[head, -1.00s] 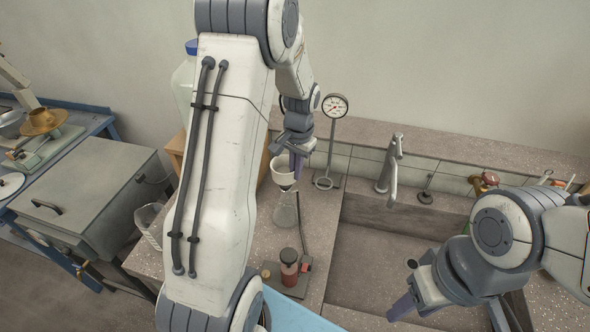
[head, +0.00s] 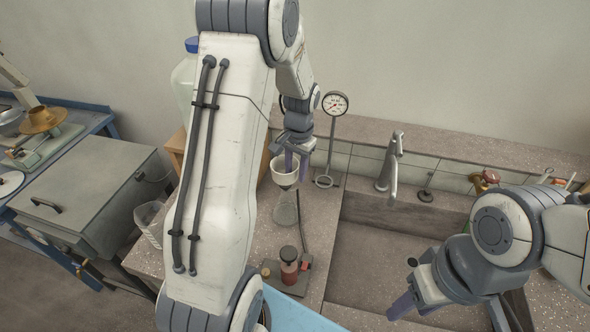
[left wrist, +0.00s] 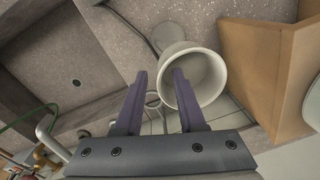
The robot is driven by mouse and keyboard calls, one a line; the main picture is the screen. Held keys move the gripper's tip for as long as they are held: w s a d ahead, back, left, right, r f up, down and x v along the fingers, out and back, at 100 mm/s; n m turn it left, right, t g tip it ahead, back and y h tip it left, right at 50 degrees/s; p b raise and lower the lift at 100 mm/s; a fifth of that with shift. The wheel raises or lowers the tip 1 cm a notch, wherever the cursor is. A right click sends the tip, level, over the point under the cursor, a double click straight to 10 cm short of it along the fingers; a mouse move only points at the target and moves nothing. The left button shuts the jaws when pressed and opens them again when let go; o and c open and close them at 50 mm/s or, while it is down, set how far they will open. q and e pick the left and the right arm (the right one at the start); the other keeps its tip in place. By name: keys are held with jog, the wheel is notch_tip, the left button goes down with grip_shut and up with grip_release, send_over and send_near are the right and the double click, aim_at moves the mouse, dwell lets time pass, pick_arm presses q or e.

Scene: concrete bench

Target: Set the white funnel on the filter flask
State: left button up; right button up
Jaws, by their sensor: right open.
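The white funnel (head: 283,179) stands upright at the mouth of the clear filter flask (head: 286,213) on the bench. It looks seated in the neck, though the exact contact is too small to tell. My left gripper (head: 296,166) is at the funnel's rim with its two fingers apart. In the left wrist view the funnel (left wrist: 208,78) shows its open mouth; one finger of the left gripper (left wrist: 159,74) is over the inside and the other outside, with gaps to the wall. My right gripper (head: 400,307) is open and empty over the sink.
A pressure gauge (head: 335,104) on a stand is right behind the flask. A red-brown bottle (head: 289,270) on a dark base stands in front, with a hose rising beside the flask. A clear beaker (head: 148,215) is left; the tap (head: 391,165) and sink (head: 380,262) are right.

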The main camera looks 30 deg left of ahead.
pick_arm(q)
notch_tip(320, 180, up, 10)
jog(key=b, duration=0.1)
jog(key=shift+d+r+b, duration=0.25)
jog(key=shift+d+b, duration=0.05)
dwell(0.6)
